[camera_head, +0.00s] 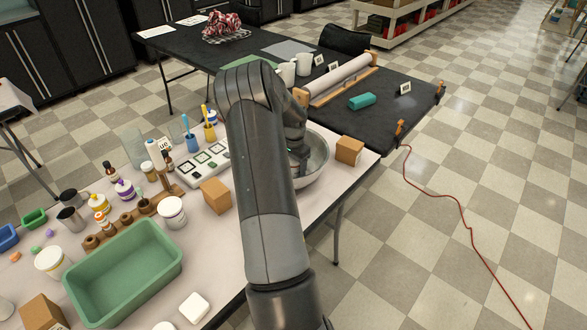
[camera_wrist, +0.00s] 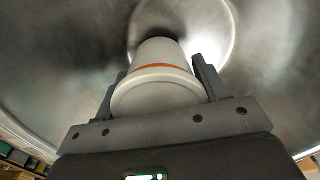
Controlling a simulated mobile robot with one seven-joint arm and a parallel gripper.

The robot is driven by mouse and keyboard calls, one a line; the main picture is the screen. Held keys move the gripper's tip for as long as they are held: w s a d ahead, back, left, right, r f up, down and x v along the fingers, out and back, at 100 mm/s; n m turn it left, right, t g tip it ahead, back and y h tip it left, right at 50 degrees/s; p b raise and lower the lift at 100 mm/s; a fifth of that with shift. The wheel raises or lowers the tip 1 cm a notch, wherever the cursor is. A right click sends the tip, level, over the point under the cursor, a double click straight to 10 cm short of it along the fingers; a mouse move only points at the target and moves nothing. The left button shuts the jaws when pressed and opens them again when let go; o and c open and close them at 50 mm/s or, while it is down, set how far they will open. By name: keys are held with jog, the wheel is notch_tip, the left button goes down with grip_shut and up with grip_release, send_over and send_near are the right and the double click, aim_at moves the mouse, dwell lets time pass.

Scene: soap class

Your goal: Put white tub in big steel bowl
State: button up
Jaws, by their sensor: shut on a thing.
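The big steel bowl (camera_head: 318,160) stands on the white table, partly hidden behind my arm in the head view. In the wrist view the bowl's shiny inner wall (camera_wrist: 65,60) fills the background. My gripper (camera_wrist: 158,85) is shut on the white tub (camera_wrist: 158,75), which has an orange line around it, with one finger on each side. The tub is over or inside the bowl, in front of its round bottom; I cannot tell whether it touches. In the head view my gripper (camera_head: 298,160) is down at the bowl, and the tub is hidden there.
A cardboard box (camera_head: 349,151) stands close to the bowl's right side, and another box (camera_head: 215,196) is left of my arm. A green bin (camera_head: 125,275), a white jar (camera_head: 172,212) and several bottles crowd the table's left part. A black table (camera_head: 385,115) is behind.

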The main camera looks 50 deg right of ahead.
jog(key=shift+f, duration=0.75)
jog(key=shift+f, duration=0.1)
jog(key=o, duration=1)
jog(key=shift+o, duration=0.2)
